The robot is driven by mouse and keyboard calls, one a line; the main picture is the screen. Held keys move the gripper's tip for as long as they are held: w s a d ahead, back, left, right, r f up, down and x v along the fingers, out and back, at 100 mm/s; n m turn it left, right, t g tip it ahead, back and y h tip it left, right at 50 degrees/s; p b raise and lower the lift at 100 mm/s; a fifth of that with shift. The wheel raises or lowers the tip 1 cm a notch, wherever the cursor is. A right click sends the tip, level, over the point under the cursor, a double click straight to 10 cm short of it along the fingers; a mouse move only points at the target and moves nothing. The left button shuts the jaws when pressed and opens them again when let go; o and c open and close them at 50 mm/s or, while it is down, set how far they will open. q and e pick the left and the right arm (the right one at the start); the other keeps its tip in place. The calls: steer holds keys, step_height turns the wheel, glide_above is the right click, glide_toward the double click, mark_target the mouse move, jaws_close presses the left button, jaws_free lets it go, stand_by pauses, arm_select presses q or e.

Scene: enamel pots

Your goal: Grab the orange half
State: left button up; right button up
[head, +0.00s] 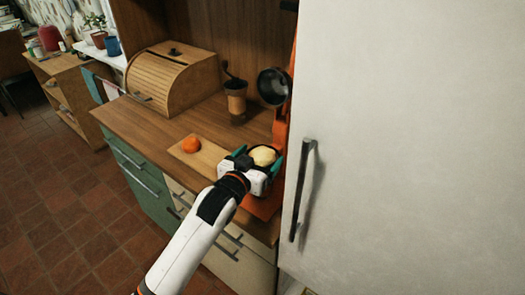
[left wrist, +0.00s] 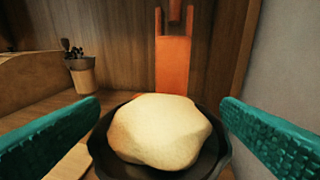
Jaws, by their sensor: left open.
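A small round orange piece (head: 190,144), which looks like the orange half, sits on a wooden cutting board (head: 209,158) on the counter. I cannot make out its cut face. My left gripper (head: 258,160) is open, to the right of the orange piece and apart from it. In the left wrist view, its teal fingers (left wrist: 160,112) stand on either side of a pale, lumpy, dough-like thing (left wrist: 160,130) in a dark round pan (left wrist: 101,152). The orange piece is not in the left wrist view. My right gripper is not in view.
A wooden bread box (head: 172,80) stands at the back left of the counter. A tall white fridge (head: 410,140) borders the right side. The counter left of the board is clear.

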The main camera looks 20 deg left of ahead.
arm_select(q)
steer(key=shift+w+d+f, duration=0.1)
steer(key=shift+w, duration=0.2)
steer(key=c, duration=1.1)
